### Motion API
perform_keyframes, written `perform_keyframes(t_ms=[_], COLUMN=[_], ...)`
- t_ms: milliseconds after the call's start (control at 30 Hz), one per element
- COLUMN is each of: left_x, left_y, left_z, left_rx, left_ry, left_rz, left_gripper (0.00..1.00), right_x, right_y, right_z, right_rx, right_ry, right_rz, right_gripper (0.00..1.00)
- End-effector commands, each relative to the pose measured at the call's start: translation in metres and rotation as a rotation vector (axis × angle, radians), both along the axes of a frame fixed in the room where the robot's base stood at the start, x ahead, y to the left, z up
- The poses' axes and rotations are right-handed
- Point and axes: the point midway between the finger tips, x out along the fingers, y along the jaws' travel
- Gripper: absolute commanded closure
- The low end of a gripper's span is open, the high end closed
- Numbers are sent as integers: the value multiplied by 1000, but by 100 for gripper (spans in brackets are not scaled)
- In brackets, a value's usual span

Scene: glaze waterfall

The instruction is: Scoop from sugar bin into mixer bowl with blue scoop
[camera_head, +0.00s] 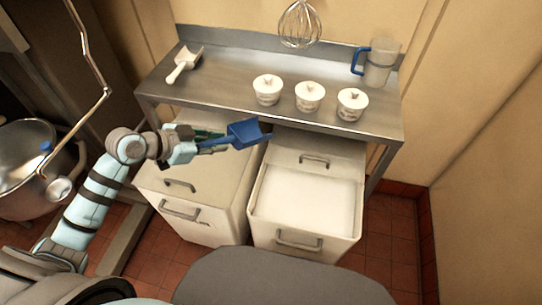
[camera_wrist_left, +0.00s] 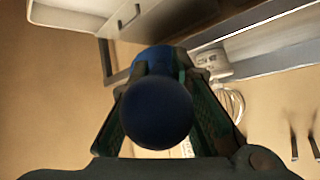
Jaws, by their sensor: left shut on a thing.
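My left gripper (camera_head: 203,143) is shut on the handle of the blue scoop (camera_head: 246,133). The scoop points right, in the air in front of the steel table and near the bins. Its pan looks dark blue, with no white heap visible. An open bin (camera_head: 256,224) filled with white, likely the sugar bin, stands below and right of the scoop. The steel mixer bowl (camera_head: 22,160) is at the far left. My right gripper is not in view.
A closed white bin (camera_head: 207,207) stands left of the open one. The steel table (camera_head: 222,75) above carries a white scoop (camera_head: 184,63), three lidded white pots (camera_head: 310,96) and a clear jug with a blue handle (camera_head: 379,65). A whisk (camera_head: 300,26) hangs behind.

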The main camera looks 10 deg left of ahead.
Motion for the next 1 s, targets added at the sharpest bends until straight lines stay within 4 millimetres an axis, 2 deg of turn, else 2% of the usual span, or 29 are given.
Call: perform_keyframes(t_ms=[33,167,300,500,600,867,1000], left_x=[8,19,19,8,4,5,8], left_y=[-2,-18,-63,-125,-141,-143,-143], left_z=[3,-29,-58,-74,-78,-108,-139], left_rx=[8,66,128,198,216,222,221], left_ry=[27,107,188,249,261,265,260], left_rz=[28,74,69,13,-7,-11,-9], left_gripper=[100,100,100,100,100,100,100], right_x=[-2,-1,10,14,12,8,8], right_y=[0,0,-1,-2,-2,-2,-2], right_z=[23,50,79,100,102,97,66], right_rx=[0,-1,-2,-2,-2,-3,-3], right_ry=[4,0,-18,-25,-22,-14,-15], right_rz=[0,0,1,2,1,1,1], right_gripper=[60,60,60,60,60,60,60])
